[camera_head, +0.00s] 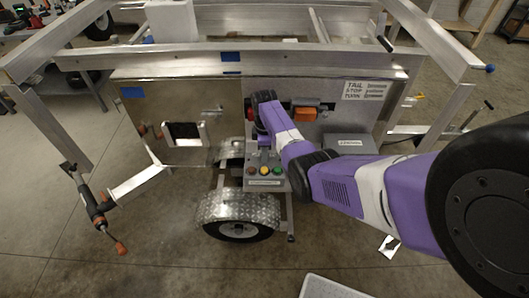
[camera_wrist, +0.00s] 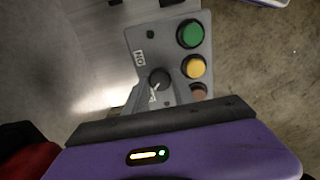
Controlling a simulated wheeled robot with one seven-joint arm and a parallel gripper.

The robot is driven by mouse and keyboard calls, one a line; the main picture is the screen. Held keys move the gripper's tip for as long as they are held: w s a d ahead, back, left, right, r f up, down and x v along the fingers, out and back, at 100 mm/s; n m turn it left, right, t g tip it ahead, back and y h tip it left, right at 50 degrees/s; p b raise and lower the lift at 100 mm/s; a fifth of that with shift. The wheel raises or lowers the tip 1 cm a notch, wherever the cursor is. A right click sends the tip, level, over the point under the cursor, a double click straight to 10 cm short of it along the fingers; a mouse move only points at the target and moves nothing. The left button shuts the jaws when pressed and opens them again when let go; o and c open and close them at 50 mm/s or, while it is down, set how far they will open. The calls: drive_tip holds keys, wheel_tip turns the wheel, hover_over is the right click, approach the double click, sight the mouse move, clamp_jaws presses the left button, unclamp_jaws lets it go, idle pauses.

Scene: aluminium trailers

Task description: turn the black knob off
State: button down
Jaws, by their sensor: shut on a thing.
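The black knob (camera_wrist: 159,78) sits on a grey control panel (camera_wrist: 178,30) in the wrist view, with an "ON" label beside it. A pale pointer line shows on the knob. My gripper (camera_wrist: 155,93) reaches to the knob, its fingers closed on it; the fingertips are dim and partly blend with the panel. In the head view, the control panel (camera_head: 264,183) is below my arm's wrist, and the knob and fingers are hidden behind my arm.
The panel also carries a green button (camera_wrist: 190,33), a yellow button (camera_wrist: 196,67) and a partly hidden reddish button (camera_wrist: 199,91). An aluminium trailer (camera_head: 180,95) surrounds it, with a wheel and fender (camera_head: 238,209) below. Open floor lies in front.

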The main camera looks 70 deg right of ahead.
idle(0.4)
drive_tip(key=c, duration=1.1)
unclamp_jaws()
drive_tip(key=shift+o, duration=0.2)
drive_tip(key=shift+r, duration=3.9)
